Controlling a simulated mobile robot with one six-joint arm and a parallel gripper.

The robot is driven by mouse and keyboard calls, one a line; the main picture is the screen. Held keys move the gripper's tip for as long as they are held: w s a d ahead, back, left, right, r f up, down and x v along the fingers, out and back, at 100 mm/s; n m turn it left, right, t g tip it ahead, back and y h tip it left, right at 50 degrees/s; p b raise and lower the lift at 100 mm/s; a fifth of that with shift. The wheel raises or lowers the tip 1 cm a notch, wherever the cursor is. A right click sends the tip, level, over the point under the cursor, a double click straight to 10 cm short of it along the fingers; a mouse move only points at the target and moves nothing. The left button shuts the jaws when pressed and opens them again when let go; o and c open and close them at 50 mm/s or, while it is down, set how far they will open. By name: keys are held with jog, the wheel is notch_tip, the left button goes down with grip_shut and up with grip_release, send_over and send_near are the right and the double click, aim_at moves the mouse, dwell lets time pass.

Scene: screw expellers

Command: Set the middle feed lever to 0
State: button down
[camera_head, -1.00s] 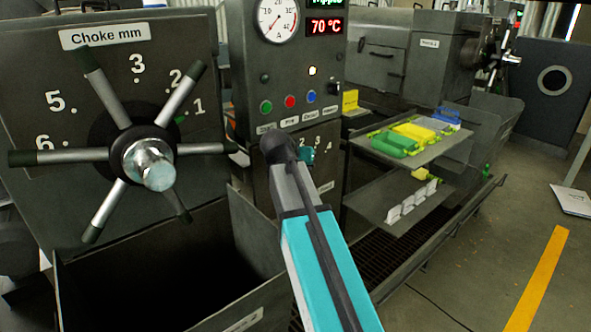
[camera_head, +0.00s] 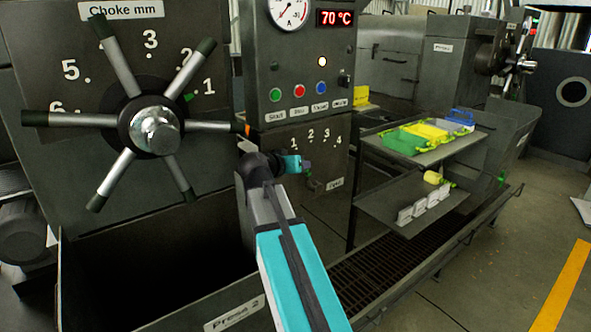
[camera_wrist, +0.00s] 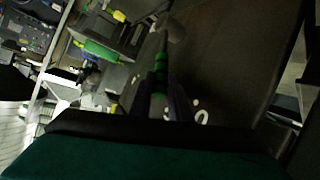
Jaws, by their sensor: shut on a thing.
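The feed lever shows in the wrist view as a thin grey rod with green bands (camera_wrist: 160,72). It stands between my gripper's fingers (camera_wrist: 162,108), and its far end reaches a grey, rounded part. In the head view my gripper (camera_head: 297,164) is at the panel (camera_head: 322,212) of the middle press, just below the scale numbers 1 to 4. It is shut on the lever. My arm and gripper mostly hide the lever there, so I cannot read its setting. A 0 mark cannot be made out in the head view.
A large spoked choke wheel (camera_head: 155,130) stands to the left of my arm. Start and stop buttons (camera_head: 299,90) and a gauge (camera_head: 289,10) are above the scale. Open floor lies at the far right.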

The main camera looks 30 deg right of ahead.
jog(key=shift+f, duration=0.1)
dwell(0.3)
jog(key=c, duration=1.6)
grip_release()
jog(key=shift+c, duration=0.2)
jog(key=v, duration=1.3)
jog(key=shift+a+b, duration=0.3)
jog(key=shift+a, duration=0.05)
jog(key=shift+s, duration=0.1)
jog(key=shift+c, duration=0.2)
